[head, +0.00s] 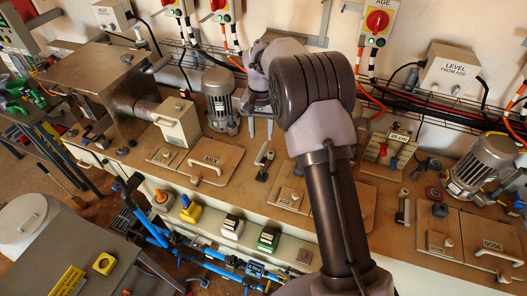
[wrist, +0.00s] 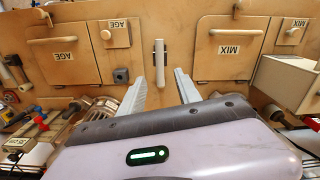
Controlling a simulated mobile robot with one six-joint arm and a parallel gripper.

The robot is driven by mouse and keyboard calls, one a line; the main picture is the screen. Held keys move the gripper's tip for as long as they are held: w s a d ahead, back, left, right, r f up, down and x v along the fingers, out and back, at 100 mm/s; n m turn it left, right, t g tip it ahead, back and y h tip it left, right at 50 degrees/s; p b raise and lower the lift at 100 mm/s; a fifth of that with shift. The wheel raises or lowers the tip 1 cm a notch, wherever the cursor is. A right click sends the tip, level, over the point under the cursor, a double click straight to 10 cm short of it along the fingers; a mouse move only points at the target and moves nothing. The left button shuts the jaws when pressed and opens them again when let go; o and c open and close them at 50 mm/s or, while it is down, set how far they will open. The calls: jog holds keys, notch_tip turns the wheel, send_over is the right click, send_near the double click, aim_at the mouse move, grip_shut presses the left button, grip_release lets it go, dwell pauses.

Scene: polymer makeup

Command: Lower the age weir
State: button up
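The AGE panel shows upside down in the wrist view, with a labelled hatch (wrist: 75,70) and a smaller AGE plate (wrist: 116,34) beside it. Beside that plate a pale upright lever (wrist: 160,52) stands on a dark base. It also shows in the head view (head: 262,160). No label on the lever is readable, so I cannot tell for certain that it is the age weir. My gripper (head: 261,130) is open and empty over the bench, with its fingers apart. In the wrist view its fingers (wrist: 160,78) point toward the lever, one on each side, apparently not touching it.
The MIX hatch (head: 207,170) lies left of the lever. A grey motor (head: 220,98) stands close left of my gripper. Another lever (head: 403,207) stands by the DOSE hatch (head: 493,246) on the right. My arm hides much of the AGE hatch in the head view.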

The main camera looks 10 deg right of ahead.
aim_at(261, 152)
notch_tip(261, 152, down, 10)
jog(key=shift+f+b, duration=0.2)
jog(key=shift+b, duration=0.5)
jog(key=shift+c, duration=0.2)
grip_shut()
dwell(0.7)
